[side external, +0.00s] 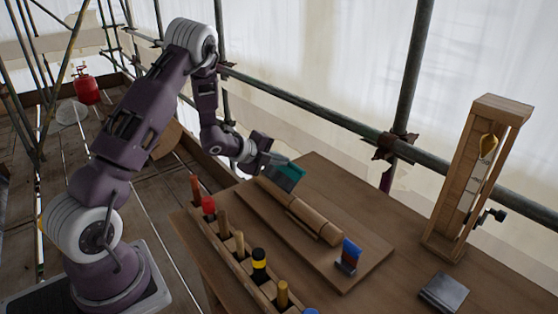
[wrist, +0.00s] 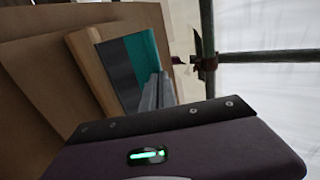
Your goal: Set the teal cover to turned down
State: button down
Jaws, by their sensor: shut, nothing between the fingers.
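The teal cover (side external: 294,168) is at the far left end of a wooden board on the bench, beside a dark grey panel (side external: 284,182). In the wrist view the teal cover (wrist: 143,52) is a teal strip along the dark grey panel (wrist: 117,72). My gripper (side external: 280,160) is shut and empty, right at the cover. In the wrist view my fingers (wrist: 158,90) overlap the cover's lower right part. I cannot tell whether they touch it, and the cover's hinge is not clear.
A turned wooden piece (side external: 302,212) lies along the board (side external: 375,255). A small blue and red item (side external: 348,255) stands at its near end. A rack of several handled tools (side external: 240,245) runs along the front left. A wooden frame (side external: 470,175) and grey block (side external: 444,292) are at right.

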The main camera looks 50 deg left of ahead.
aim_at(292, 165)
jog(key=shift+x, duration=1.1)
jog(key=shift+w+r, duration=0.2)
jog(key=shift+w, duration=0.3)
jog(key=shift+w+f+g, duration=0.2)
jog(key=shift+w+g, duration=0.05)
jog(key=shift+g, duration=0.35)
jog(key=shift+f, duration=0.35)
jog(key=shift+w+f, duration=0.7)
jog(key=shift+f, duration=0.35)
